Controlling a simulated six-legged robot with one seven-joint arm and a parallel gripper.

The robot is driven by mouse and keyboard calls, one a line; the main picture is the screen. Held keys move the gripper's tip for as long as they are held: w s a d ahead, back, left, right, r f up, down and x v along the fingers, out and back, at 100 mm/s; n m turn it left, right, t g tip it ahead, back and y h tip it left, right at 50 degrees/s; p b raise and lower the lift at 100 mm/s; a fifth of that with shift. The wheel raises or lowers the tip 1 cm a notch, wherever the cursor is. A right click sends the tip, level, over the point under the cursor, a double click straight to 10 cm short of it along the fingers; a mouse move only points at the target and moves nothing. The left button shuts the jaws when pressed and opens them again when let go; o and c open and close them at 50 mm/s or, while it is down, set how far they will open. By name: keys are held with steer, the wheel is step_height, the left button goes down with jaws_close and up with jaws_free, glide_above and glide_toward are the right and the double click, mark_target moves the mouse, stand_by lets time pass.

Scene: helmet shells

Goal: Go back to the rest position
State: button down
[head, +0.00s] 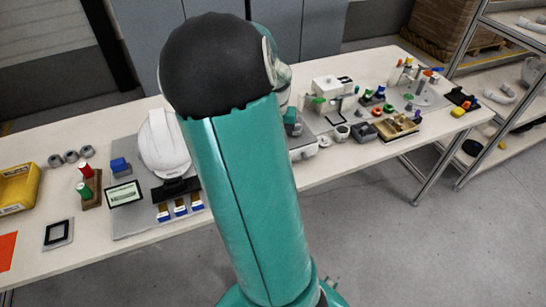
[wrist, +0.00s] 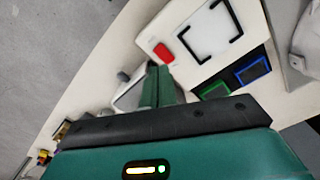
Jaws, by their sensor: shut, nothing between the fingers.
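My gripper (wrist: 157,72) shows in the wrist view with its green fingers together and nothing between them, above the table. In the head view my raised green arm covers the middle of the picture and the gripper is hidden behind it. A white helmet shell (head: 164,143) stands on a grey plate on the table, left of my arm.
The long table (head: 345,165) holds a yellow bin (head: 18,188), red and green spools and many small parts at the right. A metal shelf (head: 480,115) stands at far right. The wrist view shows a red part (wrist: 164,53), a green frame (wrist: 211,90) and a blue frame (wrist: 253,70).

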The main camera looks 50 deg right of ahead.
stand_by(0.5)
steer(key=w+a+r+n+t, duration=0.1)
steer(key=w+a+r+n, duration=0.15)
steer(key=a, duration=0.35)
steer(key=w+a+r+n+t+y, duration=0.1)
steer(key=a+r, duration=0.2)
steer(key=a, duration=0.3)
steer(key=w+a+r+n+t, duration=0.1)
steer(key=a+r+n, duration=0.15)
steer(key=a, duration=0.45)
steer(key=s+a+r+n+t, duration=0.1)
steer(key=s+a+r+n, duration=0.2)
steer(key=a, duration=0.5)
steer(key=s+a+r+n+t+h, duration=0.1)
steer(key=s+a+r+n, duration=0.2)
steer(key=a, duration=0.6)
steer(key=shift+s+r+t, duration=0.3)
steer(key=shift+s+r, duration=0.35)
steer(key=shift+r, duration=0.05)
steer(key=shift+d, duration=0.15)
